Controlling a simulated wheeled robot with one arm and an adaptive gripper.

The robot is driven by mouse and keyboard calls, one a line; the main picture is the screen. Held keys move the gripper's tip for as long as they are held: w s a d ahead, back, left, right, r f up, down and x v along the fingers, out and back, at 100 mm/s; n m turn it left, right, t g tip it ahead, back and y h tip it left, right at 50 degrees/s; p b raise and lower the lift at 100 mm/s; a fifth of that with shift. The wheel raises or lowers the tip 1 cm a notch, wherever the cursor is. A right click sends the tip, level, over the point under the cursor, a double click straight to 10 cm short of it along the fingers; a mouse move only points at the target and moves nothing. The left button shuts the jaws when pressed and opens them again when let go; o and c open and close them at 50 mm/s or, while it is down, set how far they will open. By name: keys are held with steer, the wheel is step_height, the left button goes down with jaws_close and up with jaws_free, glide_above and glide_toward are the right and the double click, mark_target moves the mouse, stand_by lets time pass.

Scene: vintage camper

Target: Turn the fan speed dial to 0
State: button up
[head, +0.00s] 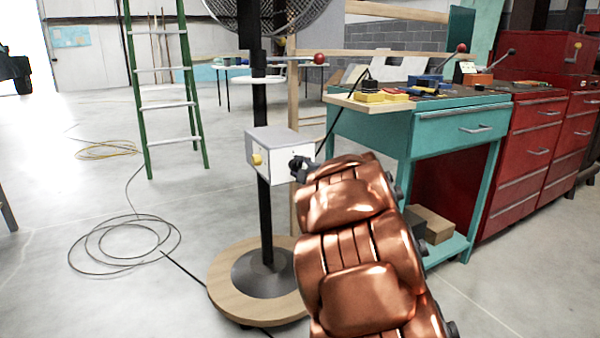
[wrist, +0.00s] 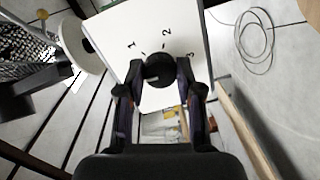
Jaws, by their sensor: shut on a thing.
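The fan speed dial (wrist: 158,70) is a round black knob on a white panel, seen in the wrist view. The marks 1, 2 and 3 show around it; no 0 is visible, and I cannot read where the dial points. My gripper (wrist: 160,90) has one finger on each side of the dial and is shut on it. In the head view, the white control box (head: 279,143) is on the fan's black pole (head: 264,215). My gripper (head: 301,167) is at the box's right face, where the dial is hidden.
The fan's round wooden base (head: 228,285) stands on the floor, with a coiled black cable (head: 125,247) to its left. A green ladder (head: 190,100) stands behind. A teal workbench (head: 375,130) and red cabinets (head: 520,150) are close on the right. The left floor is mostly open.

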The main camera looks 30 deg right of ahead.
steer(key=shift+a+n, duration=0.1)
steer(key=shift+n, duration=0.6)
steer(key=o, duration=1.2)
steer(key=shift+c, duration=0.2)
steer(key=s+a, duration=0.1)
steer(key=s, duration=1.1)
steer(key=shift+a+r, duration=0.2)
steer(key=shift+r, duration=0.2)
